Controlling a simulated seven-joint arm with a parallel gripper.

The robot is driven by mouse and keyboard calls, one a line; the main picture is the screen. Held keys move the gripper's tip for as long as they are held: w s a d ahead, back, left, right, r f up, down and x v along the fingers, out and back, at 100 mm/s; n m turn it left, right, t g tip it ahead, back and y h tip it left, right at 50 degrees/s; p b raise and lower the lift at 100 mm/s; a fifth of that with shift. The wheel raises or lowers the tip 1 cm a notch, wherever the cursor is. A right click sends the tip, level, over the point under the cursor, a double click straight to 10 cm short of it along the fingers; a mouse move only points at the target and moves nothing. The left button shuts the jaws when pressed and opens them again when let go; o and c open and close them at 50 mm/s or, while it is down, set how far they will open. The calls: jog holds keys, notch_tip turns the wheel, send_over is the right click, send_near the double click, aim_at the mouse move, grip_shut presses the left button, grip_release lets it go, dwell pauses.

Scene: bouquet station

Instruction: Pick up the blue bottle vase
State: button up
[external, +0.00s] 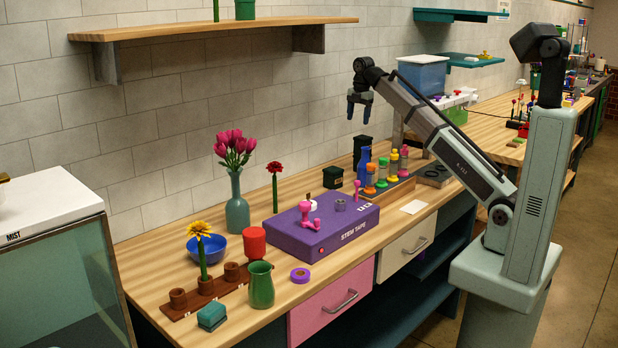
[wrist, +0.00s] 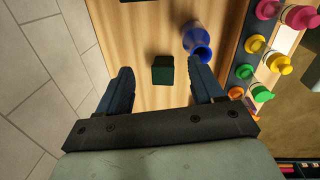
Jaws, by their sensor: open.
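The blue bottle vase (external: 363,168) stands upright on the wooden bench, just left of a rack of small bottles. In the wrist view the blue vase (wrist: 196,38) shows from above, beyond and close to my right finger, with its dark mouth visible. My gripper (external: 360,112) is raised above the bench near the wall, pointing down. In the wrist view my gripper (wrist: 160,78) has its fingers spread wide with nothing held. The vase is not between the fingers.
A rack of colourful-capped bottles (external: 391,172) is close beside the vase. A small dark green box (wrist: 162,70) shows between the fingers, below them on the bench.

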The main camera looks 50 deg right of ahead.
jog(key=t, duration=0.1)
send_over(365, 152)
jog(key=s+m+t, duration=0.1)
jog(key=s+m, duration=0.4)
jog(key=m, duration=0.4)
jog(key=shift+w+d+f+m+t+h, duration=0.15)
jog(key=shift+w+f+m, duration=0.8)
jog(key=shift+f+m, duration=1.2)
jog(key=shift+w+d+f+m+t+h, duration=0.1)
jog(key=shift+w+d+f+m+t, duration=0.2)
jog(key=shift+w+f+m, duration=1.3)
jog(key=shift+w+d+f+m+t+h, duration=0.1)
jog(key=shift+w+d+f+m+t, duration=0.15)
jog(key=shift+f+m, duration=2.5)
jog(key=shift+f+n, duration=0.3)
jog(key=shift+c, duration=0.3)
grip_shut()
